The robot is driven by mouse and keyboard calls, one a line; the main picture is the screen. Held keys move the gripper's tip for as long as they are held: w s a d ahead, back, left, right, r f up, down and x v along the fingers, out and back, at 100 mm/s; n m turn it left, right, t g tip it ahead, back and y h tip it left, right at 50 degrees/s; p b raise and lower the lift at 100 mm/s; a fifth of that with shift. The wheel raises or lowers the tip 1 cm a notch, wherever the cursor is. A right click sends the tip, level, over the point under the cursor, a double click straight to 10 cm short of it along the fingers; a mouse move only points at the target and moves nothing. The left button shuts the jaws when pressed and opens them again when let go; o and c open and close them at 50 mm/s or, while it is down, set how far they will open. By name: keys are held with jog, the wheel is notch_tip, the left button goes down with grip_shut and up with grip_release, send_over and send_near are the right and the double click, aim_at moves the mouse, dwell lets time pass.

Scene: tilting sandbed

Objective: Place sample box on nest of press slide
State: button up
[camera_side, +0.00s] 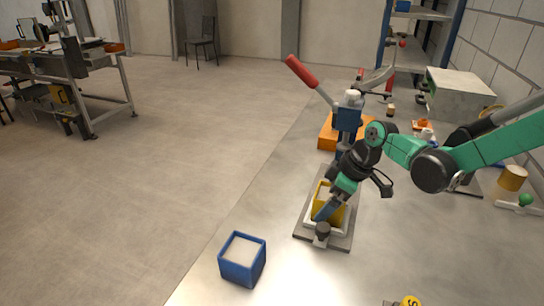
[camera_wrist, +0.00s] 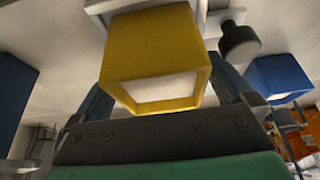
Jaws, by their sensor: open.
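A yellow open-topped box (camera_side: 323,193) with pale contents stands within the white frame of the nest (camera_side: 340,231) on the grey press slide (camera_side: 311,228). My gripper (camera_side: 334,205) is tilted down over this box, with one blue finger across its near side. In the wrist view, the yellow box (camera_wrist: 155,45) lies between the spread fingers, apart from the finger on its right. My gripper is open. The slide's black knob (camera_side: 322,231) is at the near end; it also shows in the wrist view (camera_wrist: 239,42). The box's base is partly hidden.
A blue box (camera_side: 242,261) with pale contents stands on the table near its left edge. Behind the slide is the press (camera_side: 349,118) with a red-handled lever (camera_side: 301,72) and an orange base. A grey block (camera_side: 466,95) stands at the back right. The front right table is mostly clear.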

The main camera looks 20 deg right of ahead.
jog(key=v, duration=1.1)
jog(key=s+d+m+t+h, duration=0.3)
jog(key=s+m+t, duration=0.1)
jog(key=s+m, duration=0.4)
jog(key=shift+s+m, duration=0.2)
jog(key=shift+m, duration=0.3)
jog(key=w+d+r+m+g+y, duration=0.1)
jog(key=d+r+m+g+y, duration=0.1)
jog(key=r+m, duration=0.45)
jog(key=d+r+m+g+y, duration=0.1)
jog(key=r+m+g, duration=0.15)
jog(key=r, duration=0.75)
jog(key=w+x, duration=0.1)
jog(key=x, duration=0.8)
jog(key=shift+d+r+t, duration=0.1)
jog(key=shift+t, duration=0.15)
